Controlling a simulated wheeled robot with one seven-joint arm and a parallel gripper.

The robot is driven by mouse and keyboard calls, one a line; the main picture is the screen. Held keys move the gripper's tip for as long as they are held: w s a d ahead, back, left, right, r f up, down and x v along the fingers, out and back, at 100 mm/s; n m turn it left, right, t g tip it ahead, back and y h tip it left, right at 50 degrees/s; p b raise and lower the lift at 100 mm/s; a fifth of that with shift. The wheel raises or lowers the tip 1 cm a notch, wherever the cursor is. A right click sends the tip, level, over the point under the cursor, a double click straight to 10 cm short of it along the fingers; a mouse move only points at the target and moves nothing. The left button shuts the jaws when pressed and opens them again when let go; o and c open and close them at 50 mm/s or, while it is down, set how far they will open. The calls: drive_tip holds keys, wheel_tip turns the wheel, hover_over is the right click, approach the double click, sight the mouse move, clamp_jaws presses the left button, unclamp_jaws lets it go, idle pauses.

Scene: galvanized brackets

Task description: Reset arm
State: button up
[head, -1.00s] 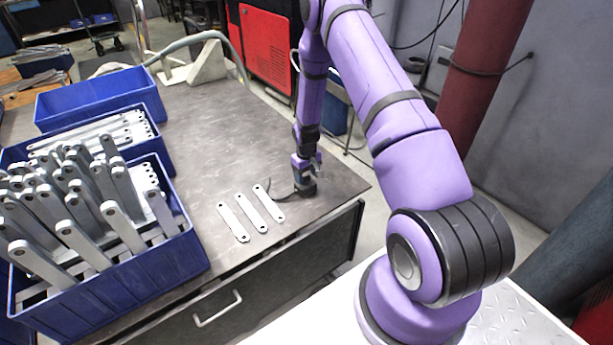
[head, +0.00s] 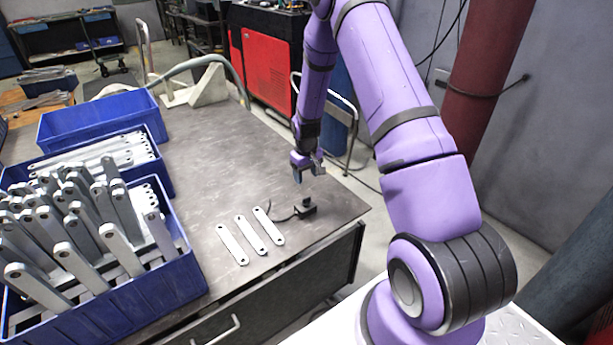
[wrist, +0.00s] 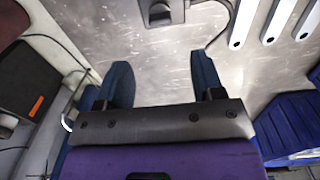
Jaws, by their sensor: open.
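My purple arm reaches over the metal workbench (head: 200,120). My gripper (head: 308,172) is open and empty, above the bench near its right edge. A small black device (head: 305,208) with a cable lies on the bench below the gripper. In the wrist view, the two dark fingers of my gripper (wrist: 162,80) stand apart with bare bench between them. The black device (wrist: 162,10) shows beyond the fingertips at the top, apart from them.
Three flat galvanized brackets (head: 250,234) lie side by side left of the device. A blue bin (head: 165,285) full of brackets stands at the left, with another bin of brackets behind it and an empty blue bin (head: 100,120) farther back. The bench's far middle is clear.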

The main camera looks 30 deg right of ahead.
drive_tip(key=s+a+r+t, duration=0.1)
drive_tip(key=s+a+r, duration=0.2)
drive_tip(key=r, duration=0.8)
drive_tip(key=s+a+r+t, duration=0.1)
drive_tip(key=s+a+r, duration=0.2)
drive_tip(key=r, duration=0.7)
drive_tip(key=s+a+r+t, duration=0.1)
drive_tip(key=s+a+r, duration=0.25)
drive_tip(key=r, duration=0.75)
drive_tip(key=s+a+r, duration=0.2)
drive_tip(key=s+r, duration=0.1)
drive_tip(key=s, duration=0.5)
drive_tip(key=s+a+r+t, duration=0.1)
drive_tip(key=s+r, duration=0.3)
drive_tip(key=s, duration=0.4)
drive_tip(key=s+a+r+t, duration=0.1)
drive_tip(key=s+r, duration=0.3)
drive_tip(key=s, duration=0.5)
drive_tip(key=shift+a+r, duration=0.15)
drive_tip(key=shift+a, duration=0.75)
